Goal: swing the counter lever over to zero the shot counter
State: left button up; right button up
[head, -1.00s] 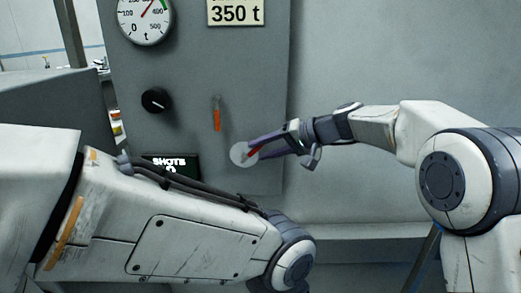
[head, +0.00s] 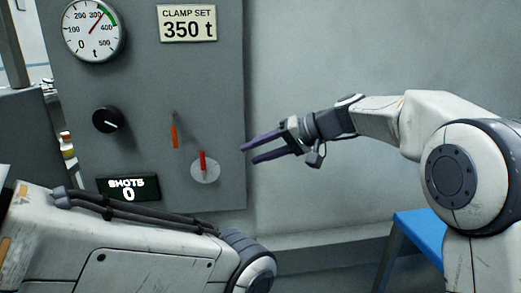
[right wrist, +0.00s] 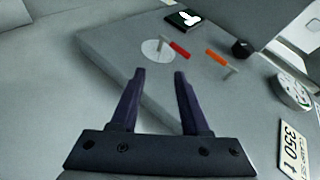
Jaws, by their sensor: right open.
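The counter lever, a red lever (head: 202,161) on a pale round disc (head: 205,171), stands about upright on the grey panel in the head view. It also shows in the right wrist view (right wrist: 180,50). The shot counter (head: 128,189) to its lower left reads 0. My right gripper (head: 248,154) is open and empty, to the right of the lever and apart from it. In the right wrist view its two fingers (right wrist: 157,76) are spread with nothing between them. My left arm crosses the lower left of the head view; its gripper is out of frame.
An orange lever (head: 174,136) is on the panel left of the red one. A black knob (head: 107,120), a gauge (head: 93,30) and a "350 t" plate (head: 188,24) are also on the panel. A blue-topped stool or table (head: 418,229) is at lower right.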

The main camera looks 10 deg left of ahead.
jog(key=s+d+f+m+t+h, duration=0.1)
jog(key=s+d+f+m+h, duration=0.2)
jog(key=d+f, duration=0.55)
jog(key=s+d+f+m+h, duration=0.1)
jog(key=s+d+f+h, duration=0.25)
jog(key=d+f, duration=0.5)
jog(key=s+d+f+h, duration=0.6)
jog(key=s+d+f, duration=0.4)
jog(key=s+d, duration=0.25)
jog(key=s+a+r+n+g+y, duration=0.1)
jog(key=s+a+r+n, duration=0.25)
jog(key=s+a, duration=0.35)
jog(key=s+a+r+n+g, duration=0.2)
jog(key=s+a+n, duration=0.2)
jog(key=s+a, duration=0.25)
pick_arm(q)
jog(key=shift+r+p, duration=0.45)
notch_tip(320, 180, up, 15)
jog(key=p, duration=1.4)
jog(key=shift+f+p, duration=0.2)
jog(key=shift+p, duration=0.1)
jog(key=shift+c, duration=0.3)
jog(key=shift+f, duration=0.1)
pick_arm(e)
notch_tip(320, 180, up, 16)
jog(key=shift+s+a, duration=0.35)
jog(key=shift+s, duration=0.05)
